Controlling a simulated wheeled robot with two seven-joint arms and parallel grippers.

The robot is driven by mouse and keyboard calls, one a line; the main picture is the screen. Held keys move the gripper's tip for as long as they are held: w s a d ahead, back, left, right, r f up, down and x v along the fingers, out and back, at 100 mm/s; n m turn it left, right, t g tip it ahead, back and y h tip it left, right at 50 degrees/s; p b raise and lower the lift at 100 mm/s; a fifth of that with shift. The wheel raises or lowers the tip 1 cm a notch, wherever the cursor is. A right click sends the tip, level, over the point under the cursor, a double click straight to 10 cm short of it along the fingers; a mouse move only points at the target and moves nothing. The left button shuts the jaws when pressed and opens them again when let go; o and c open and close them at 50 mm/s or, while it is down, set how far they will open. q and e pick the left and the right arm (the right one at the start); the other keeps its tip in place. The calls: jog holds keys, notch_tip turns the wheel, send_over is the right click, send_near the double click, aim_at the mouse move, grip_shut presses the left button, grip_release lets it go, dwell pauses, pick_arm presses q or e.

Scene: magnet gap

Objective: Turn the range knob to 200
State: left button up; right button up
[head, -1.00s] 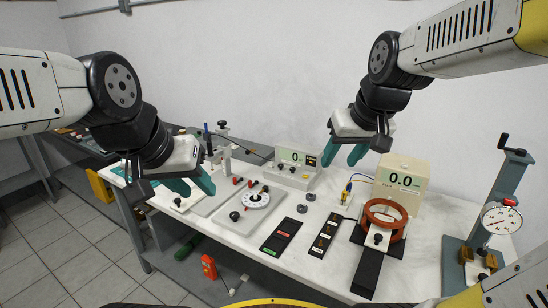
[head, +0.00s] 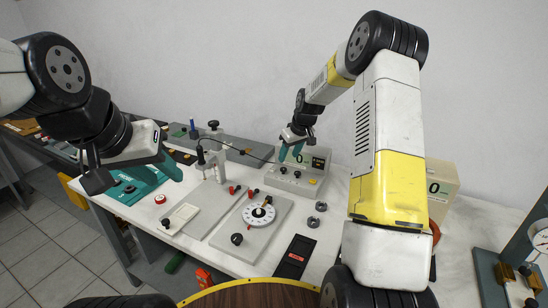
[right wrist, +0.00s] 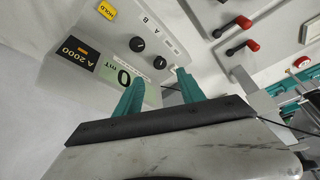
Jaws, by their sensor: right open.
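The white meter (head: 310,182) stands at the back of the table; its green display reads 0 mT in the right wrist view (right wrist: 124,82). A dark label beside the display reads A 2000. Two black knobs sit on its front, one (right wrist: 137,44) nearer the yellow HOLD button (right wrist: 106,10), the other (right wrist: 159,62) farther from it. Their small lettering is too blurred to tell which is the range knob. My right gripper (head: 290,153) is open and empty in front of the meter, its fingertips close to the display and knobs. My left gripper (head: 168,170) hangs above the table's left part; its opening is unclear.
A grey plate with a white round dial (head: 259,214) lies in front of the meter. Grey rings (head: 321,206) and a black strip (head: 295,257) lie to its right. A probe stand (head: 213,160) with a cable is left of the meter. My right arm hides part of the right side.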

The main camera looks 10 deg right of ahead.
aim_at(283, 169)
jog(key=x, duration=0.7)
jog(key=shift+f, duration=0.1)
jog(key=shift+c, duration=0.5)
jog(key=shift+s, duration=0.1)
grip_shut()
